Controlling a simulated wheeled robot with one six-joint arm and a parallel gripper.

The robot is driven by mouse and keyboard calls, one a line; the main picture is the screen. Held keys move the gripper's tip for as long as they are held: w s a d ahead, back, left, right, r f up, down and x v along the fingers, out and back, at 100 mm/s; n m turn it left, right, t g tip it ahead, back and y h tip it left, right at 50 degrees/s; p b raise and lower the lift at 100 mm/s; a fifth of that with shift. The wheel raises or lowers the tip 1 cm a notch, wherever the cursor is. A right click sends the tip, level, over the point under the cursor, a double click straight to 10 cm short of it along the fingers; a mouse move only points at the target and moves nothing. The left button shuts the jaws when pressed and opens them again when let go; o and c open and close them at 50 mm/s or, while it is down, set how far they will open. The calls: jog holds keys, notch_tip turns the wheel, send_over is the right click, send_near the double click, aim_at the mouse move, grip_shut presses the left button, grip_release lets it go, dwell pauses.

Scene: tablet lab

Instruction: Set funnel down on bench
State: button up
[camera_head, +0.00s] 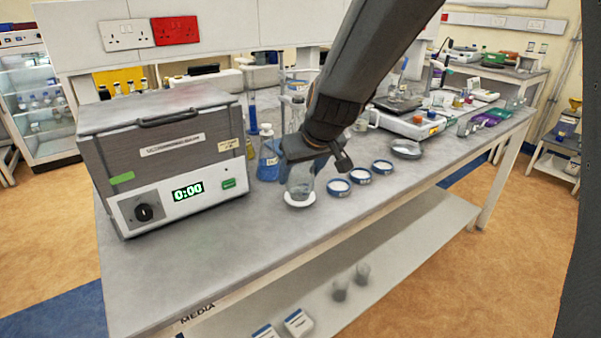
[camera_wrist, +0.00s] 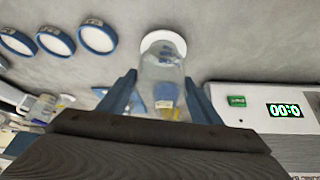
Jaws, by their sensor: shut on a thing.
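My gripper (camera_head: 312,158) is low over the bench (camera_head: 245,225), near its front edge. In the wrist view the two fingers of my gripper (camera_wrist: 161,98) stand on either side of a clear, see-through funnel (camera_wrist: 162,68), and they are shut on it. In the head view the funnel (camera_head: 301,180) hangs down below the gripper, its upper part hidden by the gripper. A white disc (camera_head: 299,200) shows at its lower end, at or just above the bench top. I cannot tell whether it touches.
A grey bath with a 0:00 display (camera_head: 165,165) stands to the left. Several blue-rimmed dishes, one nearest (camera_head: 338,188), lie close on the right. A bottle of blue liquid (camera_head: 268,160) stands behind. The bench front between bath and dishes is clear.

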jog(key=shift+f, duration=0.15)
jog(key=o, duration=1.1)
jog(key=shift+c, duration=0.2)
jog(key=shift+r, duration=0.2)
jog(key=shift+s+r, duration=0.1)
jog(key=shift+r, duration=0.2)
jog(key=v, duration=1.1)
jog(key=s+d+f+m+g+h, duration=0.2)
jog(key=s+d+f+m+g, duration=0.2)
jog(key=s+d+f, duration=1)
jog(key=s+f+g, duration=0.1)
jog(key=s+f, duration=0.2)
jog(key=shift+d+m+g+h, duration=0.3)
jog(key=shift+d, duration=0.1)
